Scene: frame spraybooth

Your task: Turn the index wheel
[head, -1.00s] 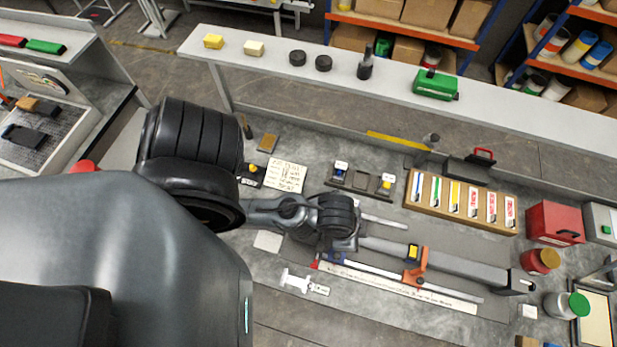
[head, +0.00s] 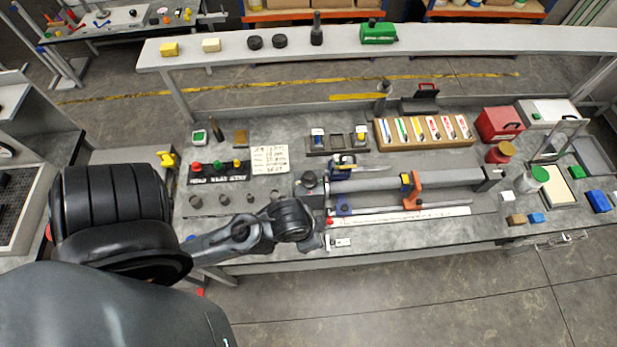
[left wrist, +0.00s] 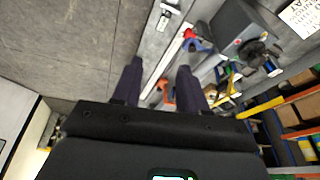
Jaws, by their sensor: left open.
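A grey block (head: 309,190) with a dark round part on top stands at the left end of a grey tube (head: 430,180). In the left wrist view, the grey block (left wrist: 236,28) carries a dark wheel-like part (left wrist: 256,52), probably the index wheel; its details are too small to tell. My left gripper (head: 318,243) is low, in front of the block near the bench's front edge, and apart from it. In the left wrist view my left gripper (left wrist: 160,72) shows two spread fingers with nothing between them. My right gripper is not in view.
A blue-footed bar with an orange clamp (head: 412,190) and a white rule (head: 400,215) lie in front of the tube. Behind are a button box (head: 218,172), a marker rack (head: 425,132) and a red box (head: 499,124). A raised shelf (head: 350,50) spans the back.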

